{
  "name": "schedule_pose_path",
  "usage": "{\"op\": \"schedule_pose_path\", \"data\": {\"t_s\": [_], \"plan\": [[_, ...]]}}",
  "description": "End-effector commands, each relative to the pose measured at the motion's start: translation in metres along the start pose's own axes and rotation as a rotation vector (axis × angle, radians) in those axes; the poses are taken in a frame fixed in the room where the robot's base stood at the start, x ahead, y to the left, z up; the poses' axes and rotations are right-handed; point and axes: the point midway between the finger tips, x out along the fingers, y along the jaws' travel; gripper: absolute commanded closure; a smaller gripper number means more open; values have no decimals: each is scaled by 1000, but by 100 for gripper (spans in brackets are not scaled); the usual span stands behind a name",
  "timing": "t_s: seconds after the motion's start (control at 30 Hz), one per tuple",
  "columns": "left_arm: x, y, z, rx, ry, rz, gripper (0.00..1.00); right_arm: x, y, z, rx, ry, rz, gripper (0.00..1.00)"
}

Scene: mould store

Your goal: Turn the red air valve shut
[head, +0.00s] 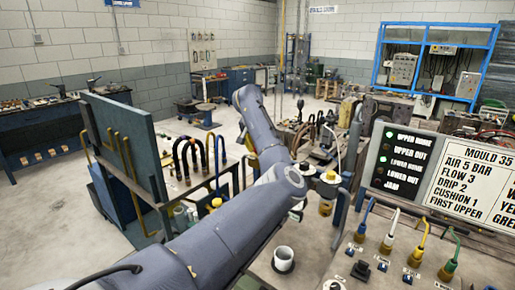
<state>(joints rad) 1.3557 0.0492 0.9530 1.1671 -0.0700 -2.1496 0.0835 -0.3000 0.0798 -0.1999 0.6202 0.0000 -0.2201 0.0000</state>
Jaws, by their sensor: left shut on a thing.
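My left arm reaches in from the lower left and folds away at its elbow. My left gripper (246,139) shows only as a small dark part beside the far link, which covers most of it. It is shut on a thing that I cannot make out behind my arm. I cannot pick out the red air valve; my arm covers part of the bench and rack where it could be. My right gripper is not in view.
Blue, white, yellow and green hoses (450,257) rise from a panel at the front right. A white cup (284,259) stands near my arm. A status board (403,160) stands at the right. A rack with a blue-green panel (127,140) stands left. Open floor lies behind.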

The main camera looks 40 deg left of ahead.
Motion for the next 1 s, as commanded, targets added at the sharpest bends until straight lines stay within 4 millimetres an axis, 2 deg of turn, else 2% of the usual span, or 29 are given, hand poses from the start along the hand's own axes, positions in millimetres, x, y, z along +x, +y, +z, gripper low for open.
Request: {"op": "schedule_pose_path", "data": {"t_s": [0.7,1.0], "plan": [[-3,0,-4,623,13,259,100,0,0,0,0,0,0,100],[-3,0,-4,832,13,345,100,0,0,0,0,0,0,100]]}}
